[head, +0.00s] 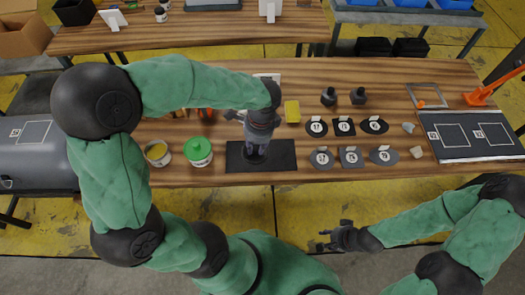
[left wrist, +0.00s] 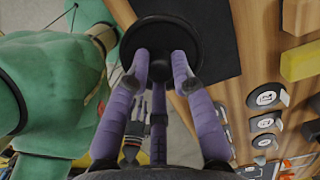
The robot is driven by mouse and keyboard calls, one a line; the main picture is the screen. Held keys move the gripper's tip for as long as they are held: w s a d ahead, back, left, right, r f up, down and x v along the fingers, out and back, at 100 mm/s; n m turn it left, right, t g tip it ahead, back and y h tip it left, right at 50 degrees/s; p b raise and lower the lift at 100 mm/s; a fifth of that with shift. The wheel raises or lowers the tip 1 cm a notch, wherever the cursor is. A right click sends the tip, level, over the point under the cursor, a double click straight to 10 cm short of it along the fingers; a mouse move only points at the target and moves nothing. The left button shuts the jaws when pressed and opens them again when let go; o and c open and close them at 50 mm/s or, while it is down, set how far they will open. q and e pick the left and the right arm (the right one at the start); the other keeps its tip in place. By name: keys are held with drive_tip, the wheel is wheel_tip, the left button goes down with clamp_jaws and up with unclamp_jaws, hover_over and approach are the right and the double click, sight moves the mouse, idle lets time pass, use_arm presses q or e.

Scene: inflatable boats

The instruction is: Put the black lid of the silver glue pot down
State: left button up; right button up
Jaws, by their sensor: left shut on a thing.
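My left gripper (head: 256,150) is over the black mat (head: 284,163) near the table's front edge. In the left wrist view its purple fingers (left wrist: 162,70) are shut on a round black lid (left wrist: 160,25), with part of the mat (left wrist: 215,35) beside it. In the head view the lid cannot be told apart from the dark gripper and mat, nor whether it touches the mat. The silver glue pot (head: 158,153) stands uncovered to the left, yellow inside. My right gripper (head: 325,240) is open and empty in front of the table.
A pot with a green lid (head: 199,151) stands between the silver pot and the mat. A yellow block (head: 292,111), two dark weights (head: 328,96), several dark patches (head: 322,158) and a panelled board (head: 470,133) lie to the right.

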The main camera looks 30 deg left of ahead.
use_arm(q)
drive_tip(key=w+f, duration=0.1)
drive_tip(key=w+f+b, duration=0.1)
drive_tip(key=f, duration=0.1)
drive_tip(key=w+f, duration=0.2)
drive_tip(key=shift+a+f+b, duration=0.1)
drive_tip(key=shift+a+b, duration=0.1)
drive_tip(key=shift+b, duration=0.2)
drive_tip(key=shift+w+f+b, duration=0.15)
drive_tip(key=shift+f+b, duration=0.5)
drive_tip(key=shift+f, duration=1.05)
drive_tip(key=shift+f, duration=0.15)
drive_tip(key=o, duration=0.9)
drive_tip(key=r+p, duration=0.1)
drive_tip(key=r, duration=0.3)
drive_tip(key=r+p, duration=0.1)
drive_tip(key=r, duration=0.3)
drive_tip(key=d+r+p, duration=0.1)
drive_tip(key=r+p, duration=0.1)
drive_tip(key=r, duration=0.2)
drive_tip(key=shift+w+d+r, duration=0.1)
drive_tip(key=shift+w+r, duration=0.05)
drive_tip(key=shift+w, duration=0.15)
